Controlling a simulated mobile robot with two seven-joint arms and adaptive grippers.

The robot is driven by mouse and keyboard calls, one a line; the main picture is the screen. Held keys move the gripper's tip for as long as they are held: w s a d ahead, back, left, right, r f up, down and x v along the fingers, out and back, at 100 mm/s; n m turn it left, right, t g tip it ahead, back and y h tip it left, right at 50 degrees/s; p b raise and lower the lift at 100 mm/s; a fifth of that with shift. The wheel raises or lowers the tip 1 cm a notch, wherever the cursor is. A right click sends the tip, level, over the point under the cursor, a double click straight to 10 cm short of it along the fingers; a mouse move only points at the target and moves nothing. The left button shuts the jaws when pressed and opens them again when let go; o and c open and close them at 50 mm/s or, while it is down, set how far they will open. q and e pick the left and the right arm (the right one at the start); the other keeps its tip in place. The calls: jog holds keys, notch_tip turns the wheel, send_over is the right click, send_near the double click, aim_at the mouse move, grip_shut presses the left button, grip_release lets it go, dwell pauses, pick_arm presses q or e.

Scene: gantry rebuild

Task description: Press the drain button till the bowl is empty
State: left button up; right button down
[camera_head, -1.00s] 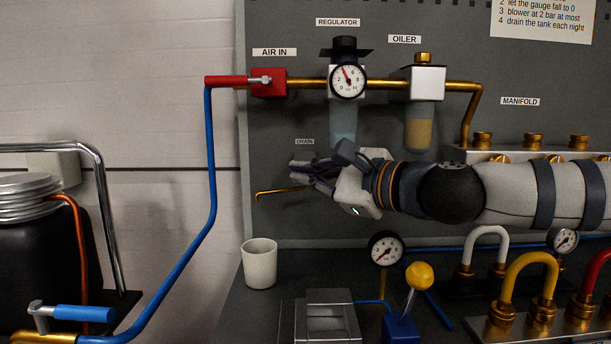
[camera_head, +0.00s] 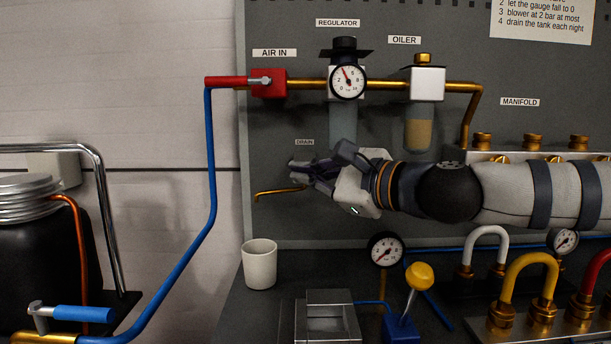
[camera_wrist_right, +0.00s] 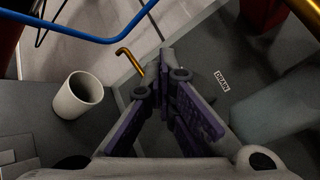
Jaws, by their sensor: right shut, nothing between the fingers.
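The regulator bowl (camera_head: 343,122) hangs under the pressure gauge (camera_head: 347,81) on the grey panel. Its visible part looks plain grey, with no pale liquid showing; its lower end is hidden behind my right gripper. My right gripper (camera_head: 300,172) is shut and empty, lying sideways in front of the panel below the DRAIN label (camera_head: 304,142). The label also shows in the wrist view (camera_wrist_right: 222,80). The drain button is hidden, so I cannot tell whether the fingers touch it. A brass drain pipe (camera_head: 280,191) comes out left of the gripper. My left gripper is not in view.
A white cup (camera_head: 259,264) stands on the bench below the pipe's end. The oiler bowl (camera_head: 418,132) holds amber oil. A yellow-knobbed lever (camera_head: 419,277), a lower gauge (camera_head: 386,249) and manifold hoses (camera_head: 531,270) stand below my arm. A blue pipe (camera_head: 211,160) runs at left.

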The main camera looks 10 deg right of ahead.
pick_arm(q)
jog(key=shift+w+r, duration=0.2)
pick_arm(e)
jog(key=shift+s+a, duration=0.1)
jog(key=shift+s, duration=0.6)
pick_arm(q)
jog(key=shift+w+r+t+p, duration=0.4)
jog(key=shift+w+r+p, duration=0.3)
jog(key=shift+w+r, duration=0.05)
pick_arm(e)
jog(key=s, duration=0.2)
jog(key=s+a, duration=0.1)
jog(key=s, duration=0.2)
